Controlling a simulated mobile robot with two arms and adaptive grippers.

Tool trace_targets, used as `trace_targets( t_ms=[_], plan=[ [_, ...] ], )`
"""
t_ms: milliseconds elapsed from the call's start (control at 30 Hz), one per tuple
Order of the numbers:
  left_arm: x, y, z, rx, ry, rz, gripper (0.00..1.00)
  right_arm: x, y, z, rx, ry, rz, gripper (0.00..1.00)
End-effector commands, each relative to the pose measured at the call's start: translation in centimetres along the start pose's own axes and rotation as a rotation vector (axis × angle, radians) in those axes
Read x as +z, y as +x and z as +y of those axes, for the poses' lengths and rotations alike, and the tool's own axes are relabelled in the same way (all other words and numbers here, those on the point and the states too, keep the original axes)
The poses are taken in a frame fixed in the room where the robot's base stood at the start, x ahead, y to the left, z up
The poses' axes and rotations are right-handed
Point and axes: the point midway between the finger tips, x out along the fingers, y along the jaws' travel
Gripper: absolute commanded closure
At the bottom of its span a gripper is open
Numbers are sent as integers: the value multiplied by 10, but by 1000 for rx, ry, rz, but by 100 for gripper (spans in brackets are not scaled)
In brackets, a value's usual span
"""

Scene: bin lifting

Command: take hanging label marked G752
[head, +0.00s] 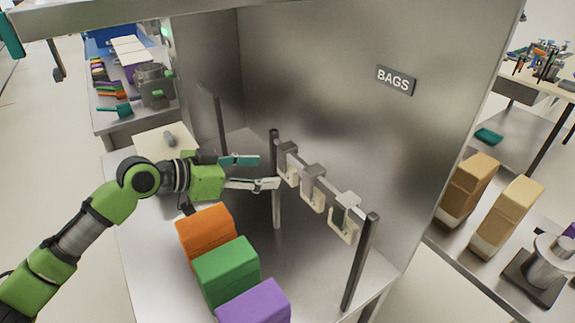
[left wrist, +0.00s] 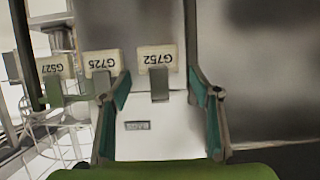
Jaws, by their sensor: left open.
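Three pale hanging labels are on a rail (head: 322,186) between dark posts. In the left wrist view they read upside down: G752 (left wrist: 157,57) in the middle, G725 (left wrist: 102,62) left of it and G527 (left wrist: 52,68) farther left. The G752 label appears to be the leftmost one in the head view (head: 287,165). My left gripper (head: 268,171) is open beside that end of the rail. In the left wrist view its two fingers stand either side of the G752 label, apart from it. My right gripper is not in view.
Orange (head: 206,233), green (head: 226,272) and purple (head: 254,302) blocks stand on the metal counter below my left arm. A metal wall with a BAGS sign (head: 395,80) rises behind the rail. Tan boxes (head: 505,216) stand on the right bench.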

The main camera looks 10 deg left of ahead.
Motion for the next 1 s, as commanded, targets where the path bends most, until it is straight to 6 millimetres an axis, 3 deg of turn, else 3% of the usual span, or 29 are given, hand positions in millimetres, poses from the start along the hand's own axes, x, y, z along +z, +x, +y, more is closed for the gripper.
trace_targets(
  t_ms=[100,367,533,633,967,1000],
  plan=[
    [-4,20,0,1,-2,3,43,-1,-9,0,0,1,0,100],
    [-4,40,2,2,0,1,43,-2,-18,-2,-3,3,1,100],
    [-9,65,5,3,-2,0,43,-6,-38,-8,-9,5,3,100],
    [-7,79,4,1,-2,2,43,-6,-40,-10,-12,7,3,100],
    [-3,87,3,0,2,0,43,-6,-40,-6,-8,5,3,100],
    [-3,87,3,0,2,0,53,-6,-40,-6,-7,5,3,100]
  ],
)
